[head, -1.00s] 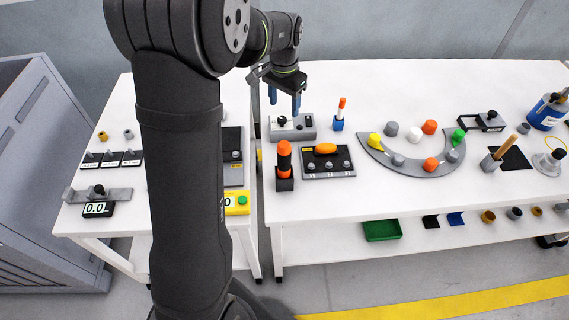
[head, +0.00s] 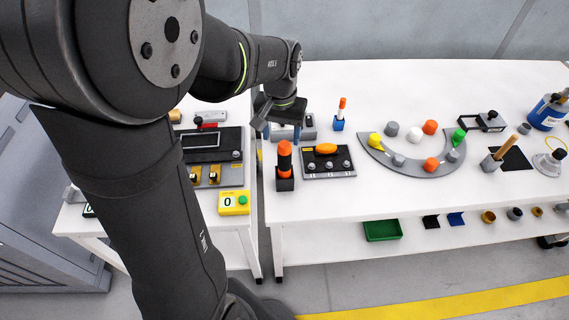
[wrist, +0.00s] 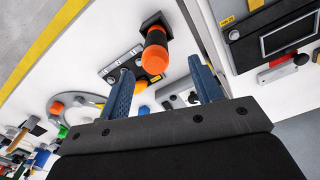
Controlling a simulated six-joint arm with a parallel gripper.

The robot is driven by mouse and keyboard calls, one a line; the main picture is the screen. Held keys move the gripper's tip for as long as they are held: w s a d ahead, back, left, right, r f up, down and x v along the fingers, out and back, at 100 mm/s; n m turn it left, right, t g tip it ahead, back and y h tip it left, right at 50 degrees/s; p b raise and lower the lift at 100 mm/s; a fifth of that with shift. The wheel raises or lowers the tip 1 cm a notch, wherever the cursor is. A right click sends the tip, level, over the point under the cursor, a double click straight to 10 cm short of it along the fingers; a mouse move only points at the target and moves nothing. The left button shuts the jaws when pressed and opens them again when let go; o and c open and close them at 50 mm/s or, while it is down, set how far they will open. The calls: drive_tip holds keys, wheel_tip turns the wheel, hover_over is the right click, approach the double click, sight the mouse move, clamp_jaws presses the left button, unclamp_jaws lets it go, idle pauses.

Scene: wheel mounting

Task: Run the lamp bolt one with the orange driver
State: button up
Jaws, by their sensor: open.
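The orange driver (head: 284,158) stands upright in a black holder (head: 285,184) near the front edge of the right table. Its orange end shows in the wrist view (wrist: 155,58), just beyond the fingertips. The lamp panel (head: 317,174) is right of the driver, with an orange lamp (head: 327,149) on top and a row of three bolts in front; the leftmost is bolt one (head: 310,167). My gripper (head: 282,132) is open and empty, above and slightly behind the driver. In the wrist view (wrist: 161,72) the driver appears between the blue fingers, not touched.
A grey box (head: 309,130) is partly hidden behind my gripper. A blue holder with an orange-tipped stick (head: 339,115) stands behind the panel. A curved grey tray (head: 390,158) with coloured knobs lies to the right. A yellow counter box (head: 234,203) sits on the left table.

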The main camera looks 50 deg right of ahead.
sight(281, 144)
wheel_tip(281, 144, down, 4)
drive_tip(key=shift+f, duration=0.1)
drive_tip(key=shift+s+d+f, duration=0.15)
drive_tip(key=shift+d+f, duration=0.05)
drive_tip(key=shift+f, duration=1.05)
drive_tip(key=shift+s+d+f, duration=0.1)
drive_tip(key=shift+d+f, duration=0.1)
drive_tip(key=shift+f, duration=1.05)
clamp_jaws()
